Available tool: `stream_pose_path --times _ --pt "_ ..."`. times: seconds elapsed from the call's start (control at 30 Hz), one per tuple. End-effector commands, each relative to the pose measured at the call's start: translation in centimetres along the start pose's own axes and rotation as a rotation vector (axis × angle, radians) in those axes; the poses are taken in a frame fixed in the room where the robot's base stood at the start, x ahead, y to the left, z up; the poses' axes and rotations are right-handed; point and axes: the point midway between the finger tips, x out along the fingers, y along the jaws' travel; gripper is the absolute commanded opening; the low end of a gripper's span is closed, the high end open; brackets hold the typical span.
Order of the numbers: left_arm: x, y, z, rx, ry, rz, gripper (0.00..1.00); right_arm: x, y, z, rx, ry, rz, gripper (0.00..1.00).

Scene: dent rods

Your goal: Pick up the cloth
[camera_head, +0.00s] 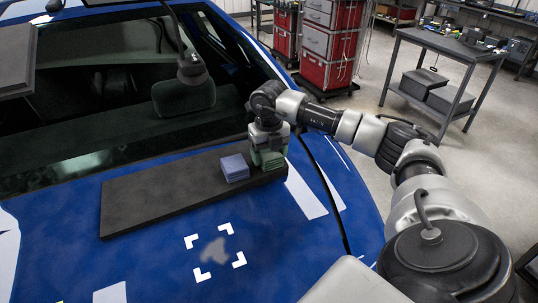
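A folded blue cloth (235,168) lies on a long black board (150,196) on the blue car. A green folded cloth (272,161) lies just right of it, at the board's right end. The task does not say which cloth is meant. My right gripper (268,147) points down at the green cloth, at or touching its top. Its fingers are small and partly merge with the green cloth, so I cannot tell whether they are open or shut. My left gripper is not in view.
White corner marks (215,256) frame a grey dull patch (215,250) on the blue car panel (290,245). A dark lamp-like head (192,70) hangs over the rear window. Red drawer cabinets (331,45) and a grey cart (440,90) stand behind on the floor.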

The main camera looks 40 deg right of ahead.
Motion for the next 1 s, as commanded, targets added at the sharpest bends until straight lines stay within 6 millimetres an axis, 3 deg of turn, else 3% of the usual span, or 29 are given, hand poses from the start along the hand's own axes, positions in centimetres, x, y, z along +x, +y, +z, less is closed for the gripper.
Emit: stream_pose_path --times 0.03,0.17,0.53,0.77,1.0 --pt "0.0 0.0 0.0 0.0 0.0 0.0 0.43 0.0 0.0 0.0 0.0 0.0 0.0 0.61" --pt "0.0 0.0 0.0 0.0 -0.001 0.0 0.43 0.0 0.0 0.0 0.0 0.0 0.0 0.42" --pt "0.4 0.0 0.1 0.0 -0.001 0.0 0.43 -0.6 0.0 0.1 0.0 -0.003 0.002 0.41" --pt "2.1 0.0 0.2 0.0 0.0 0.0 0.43 -3.5 0.1 0.1 -0.001 -0.008 0.003 0.41" --pt "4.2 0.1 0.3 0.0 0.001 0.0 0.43 -6.7 -5.0 -1.7 0.005 -0.004 -0.001 0.41"
